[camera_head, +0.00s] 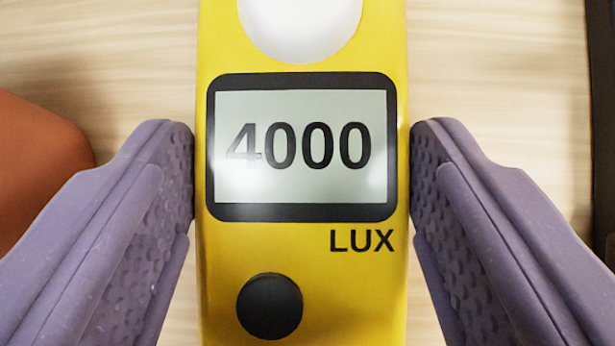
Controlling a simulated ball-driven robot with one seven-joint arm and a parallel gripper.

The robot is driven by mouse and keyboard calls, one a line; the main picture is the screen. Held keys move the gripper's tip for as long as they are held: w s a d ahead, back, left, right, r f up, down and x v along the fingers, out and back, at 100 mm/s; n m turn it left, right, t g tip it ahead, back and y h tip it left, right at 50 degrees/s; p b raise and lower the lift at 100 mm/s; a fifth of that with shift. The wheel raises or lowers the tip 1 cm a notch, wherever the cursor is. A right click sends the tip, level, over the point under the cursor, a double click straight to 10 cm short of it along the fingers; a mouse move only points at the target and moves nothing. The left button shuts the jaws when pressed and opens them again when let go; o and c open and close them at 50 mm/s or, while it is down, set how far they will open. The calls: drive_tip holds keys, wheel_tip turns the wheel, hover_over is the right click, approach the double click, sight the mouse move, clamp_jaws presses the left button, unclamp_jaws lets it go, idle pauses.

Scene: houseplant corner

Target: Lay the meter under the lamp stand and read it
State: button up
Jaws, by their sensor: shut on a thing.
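The yellow meter (302,235) stands upright in the picture, in the middle of the head camera view. Its display (300,190) reads 4000, with LUX printed below it at the right. A white round sensor (300,22) is at its top, partly cut off by the frame edge, and a black round button (270,306) is near the bottom. My gripper (302,190) is shut on the meter, with one purple textured finger at each side of the display. The lamp stand cannot be made out for certain.
A light wood surface (490,60) lies behind the meter and is bare at the upper left and upper right. A reddish-brown rounded thing (35,160) is at the left edge. A dark strip (602,110) runs down the right edge.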

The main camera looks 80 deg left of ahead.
drive_tip(key=shift+f, duration=0.1)
drive_tip(key=o, duration=1.4)
drive_tip(key=shift+c, duration=0.2)
drive_tip(key=p+v, duration=0.5)
drive_tip(key=v, duration=0.7)
drive_tip(key=shift+d, duration=0.1)
